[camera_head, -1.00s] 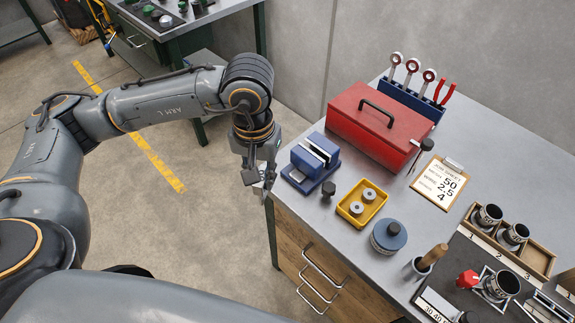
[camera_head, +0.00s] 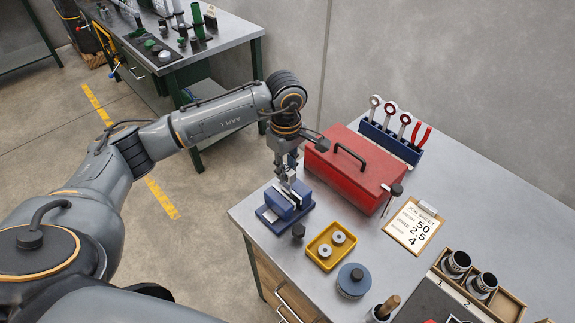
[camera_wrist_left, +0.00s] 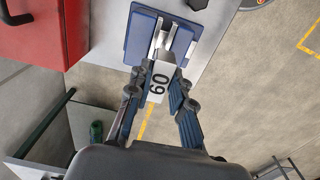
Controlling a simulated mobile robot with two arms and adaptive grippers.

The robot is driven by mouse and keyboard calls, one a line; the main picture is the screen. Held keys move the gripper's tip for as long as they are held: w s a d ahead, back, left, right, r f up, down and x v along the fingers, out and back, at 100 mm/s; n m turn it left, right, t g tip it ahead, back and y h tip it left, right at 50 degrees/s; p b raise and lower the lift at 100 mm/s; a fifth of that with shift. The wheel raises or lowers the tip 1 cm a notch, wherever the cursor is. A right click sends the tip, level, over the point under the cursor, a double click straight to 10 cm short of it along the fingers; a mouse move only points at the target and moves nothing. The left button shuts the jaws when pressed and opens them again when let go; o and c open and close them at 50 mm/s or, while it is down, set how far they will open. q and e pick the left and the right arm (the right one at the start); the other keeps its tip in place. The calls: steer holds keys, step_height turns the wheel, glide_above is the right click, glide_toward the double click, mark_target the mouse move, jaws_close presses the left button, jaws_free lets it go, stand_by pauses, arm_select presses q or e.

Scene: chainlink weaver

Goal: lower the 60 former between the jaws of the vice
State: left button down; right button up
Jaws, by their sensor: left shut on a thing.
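The 60 former is a pale block marked "60" (camera_wrist_left: 157,84) in the left wrist view. My left gripper (camera_wrist_left: 158,92) is shut on it, one dark finger on each side. In the head view my left gripper (camera_head: 288,172) points down over the blue vice (camera_head: 272,215) at the bench's near left corner. The vice also shows in the left wrist view (camera_wrist_left: 139,38), with its pale jaw faces just beyond the former. The former overlaps the vice in both views; I cannot tell whether its lower end is between the jaws. My right gripper is not in view.
A red toolbox (camera_head: 345,175) stands close to the right of the vice. A job sheet (camera_head: 413,228) and spanner rack (camera_head: 392,142) are further right.

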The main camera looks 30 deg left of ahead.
mark_target(287, 190)
arm_select(q)
steer(key=shift+d+f, duration=0.1)
steer(key=shift+f, duration=0.45)
step_height(287, 190, down, 4)
steer(key=b, duration=0.3)
steer(key=shift+w+r, duration=0.1)
steer(key=shift+r, duration=0.15)
steer(key=shift+f+b, duration=0.6)
steer(key=shift+b, duration=0.25)
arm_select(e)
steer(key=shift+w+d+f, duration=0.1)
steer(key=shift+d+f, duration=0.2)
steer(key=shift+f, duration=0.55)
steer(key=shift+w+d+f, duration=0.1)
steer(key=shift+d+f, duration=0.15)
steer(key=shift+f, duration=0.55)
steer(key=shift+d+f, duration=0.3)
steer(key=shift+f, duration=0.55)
arm_select(q)
steer(key=c, duration=1.1)
jaws_free()
steer(key=shift+r, duration=0.1)
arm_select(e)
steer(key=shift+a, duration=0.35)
